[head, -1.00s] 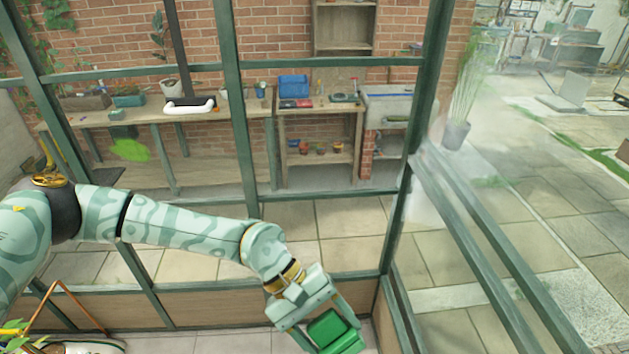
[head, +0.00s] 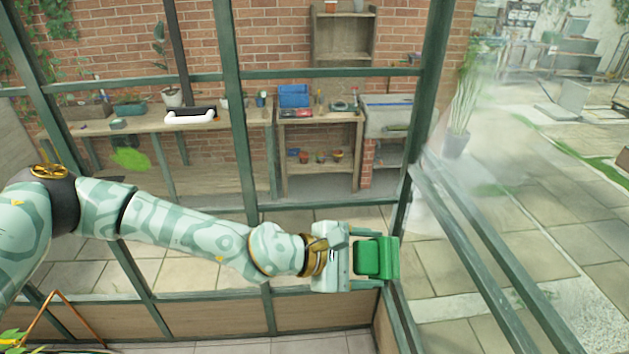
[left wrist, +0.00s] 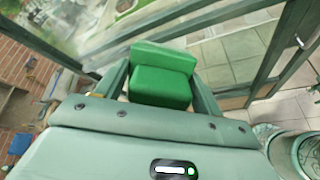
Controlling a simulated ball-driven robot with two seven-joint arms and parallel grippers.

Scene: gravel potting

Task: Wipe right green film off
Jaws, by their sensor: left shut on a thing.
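My left gripper (head: 378,262) is shut on a green block-shaped wiper (head: 392,257). In the head view it holds it at the corner post, beside the right-hand glass; I cannot tell whether it touches. The left wrist view shows the wiper (left wrist: 161,88) between the two fingers. A bright green film patch (head: 130,158) shows on the left glass, far from the gripper. On the right glass there is a pale haze and a faint greenish patch (head: 490,190), to the right of and above the wiper. My right gripper is not in view.
Dark green frame bars surround the glass, with a corner post (head: 400,225) by the wiper and a slanting rail (head: 480,250) below the right pane. Behind the glass are a bench (head: 225,120), a shelf (head: 343,38) and a potted plant (head: 455,140).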

